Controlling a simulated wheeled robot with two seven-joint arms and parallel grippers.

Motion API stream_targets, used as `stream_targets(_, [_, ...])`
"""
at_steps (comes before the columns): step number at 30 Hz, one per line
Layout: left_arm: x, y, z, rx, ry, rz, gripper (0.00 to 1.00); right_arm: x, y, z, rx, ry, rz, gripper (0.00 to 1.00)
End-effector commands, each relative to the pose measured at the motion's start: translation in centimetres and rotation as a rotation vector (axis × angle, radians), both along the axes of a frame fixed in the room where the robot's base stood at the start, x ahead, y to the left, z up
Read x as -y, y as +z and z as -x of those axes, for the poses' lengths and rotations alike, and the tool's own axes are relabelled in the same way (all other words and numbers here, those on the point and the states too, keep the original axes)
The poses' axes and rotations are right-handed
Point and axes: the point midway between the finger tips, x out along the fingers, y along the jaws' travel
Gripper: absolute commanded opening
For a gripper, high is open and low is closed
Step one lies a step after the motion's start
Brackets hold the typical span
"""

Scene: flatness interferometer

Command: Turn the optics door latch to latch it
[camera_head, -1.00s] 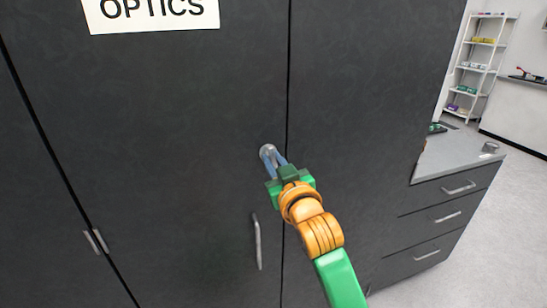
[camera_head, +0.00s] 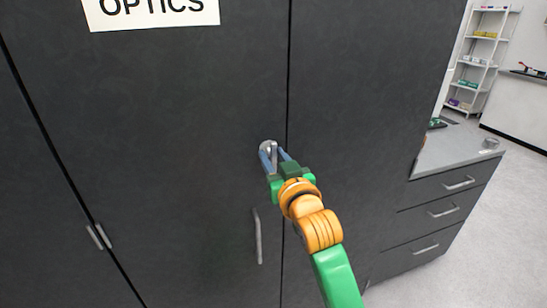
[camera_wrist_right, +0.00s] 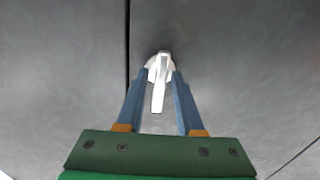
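The optics door latch (camera_head: 274,152) is a small metal lever on a round base, on the dark door (camera_head: 190,110) just left of the seam. Its lever points roughly downward in the head view and runs about parallel to the seam in the right wrist view (camera_wrist_right: 158,92). My right gripper (camera_head: 274,153) has its two blue fingers on either side of the lever. In the right wrist view the gripper (camera_wrist_right: 160,74) shows a gap between each finger and the lever. Its fingers are apart. My left gripper is not in view.
A white OPTICS sign (camera_head: 150,10) is on the door above. A vertical bar handle (camera_head: 257,236) sits below the latch. At right stand a grey-topped drawer unit (camera_head: 440,205) and, farther back, a white shelf (camera_head: 485,55). Open floor lies at far right.

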Motion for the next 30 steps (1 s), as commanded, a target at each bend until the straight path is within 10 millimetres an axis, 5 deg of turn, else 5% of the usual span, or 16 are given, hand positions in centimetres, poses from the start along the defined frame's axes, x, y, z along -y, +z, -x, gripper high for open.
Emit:
stream_targets(11, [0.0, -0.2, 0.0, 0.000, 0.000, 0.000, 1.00, 0.1, -0.1, 0.3, -0.001, -0.001, 0.001, 0.46])
stream_targets(23, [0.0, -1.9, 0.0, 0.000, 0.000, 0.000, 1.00, 1.9, -0.2, 6.0, 0.001, 0.000, 0.000, 0.46])
stream_targets(30, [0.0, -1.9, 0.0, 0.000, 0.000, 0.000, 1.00, 2.2, -0.1, 6.8, -0.002, 0.000, 0.002, 0.46])
